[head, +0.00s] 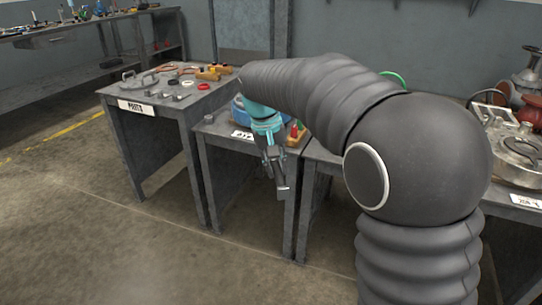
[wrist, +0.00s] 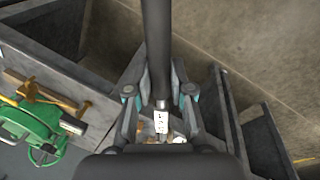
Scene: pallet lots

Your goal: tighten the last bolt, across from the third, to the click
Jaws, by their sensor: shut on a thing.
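My gripper (head: 278,172) hangs in front of the middle table in the head view, pointing down. In the wrist view my gripper (wrist: 159,90) is shut on a long dark rod-like tool (wrist: 156,45), which runs from the top edge down between the fingers. The tool has a narrow, shiny section near the fingers; a white marked patch shows just below it. The bolts cannot be made out in either view.
A table marked PARTS (head: 136,107) stands left, with several small parts. A blue object (head: 239,110) and a wooden block (head: 298,139) lie on the middle table, partly hidden by my arm. A green device (wrist: 30,125) shows at left. Floor in front is clear.

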